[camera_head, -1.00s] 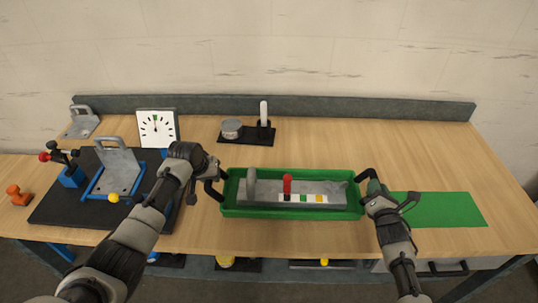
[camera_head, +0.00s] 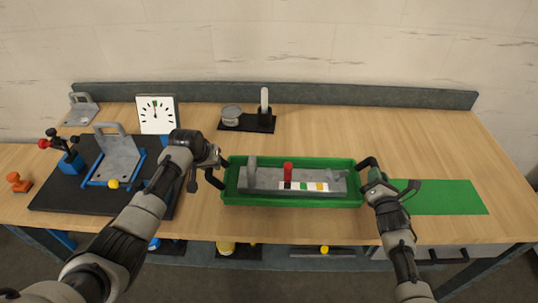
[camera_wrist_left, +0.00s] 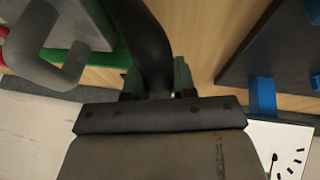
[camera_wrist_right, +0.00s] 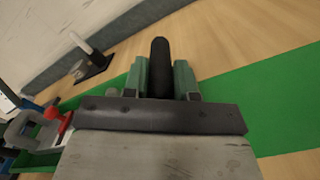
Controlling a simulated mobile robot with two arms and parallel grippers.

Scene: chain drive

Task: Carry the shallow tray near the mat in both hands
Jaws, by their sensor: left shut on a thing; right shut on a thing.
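The shallow green tray (camera_head: 292,203) has a black handle at each end. It holds a grey block with an upright end, a red peg (camera_head: 288,172) and a strip of coloured squares. My left gripper (camera_head: 214,163) is shut on the left handle, which also shows between its fingers in the left wrist view (camera_wrist_left: 145,45). My right gripper (camera_head: 371,176) is shut on the right handle, also seen in the right wrist view (camera_wrist_right: 160,65). The tray looks level; I cannot tell whether it touches the table. The green mat (camera_head: 445,197) lies flat just right of the tray, partly behind my right gripper.
A black board (camera_head: 60,190) with a grey bracket (camera_head: 117,158) on a blue frame fills the left. A white dial (camera_head: 155,114) and a small black stand (camera_head: 246,123) are at the back. Bare table lies behind the tray and around the mat.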

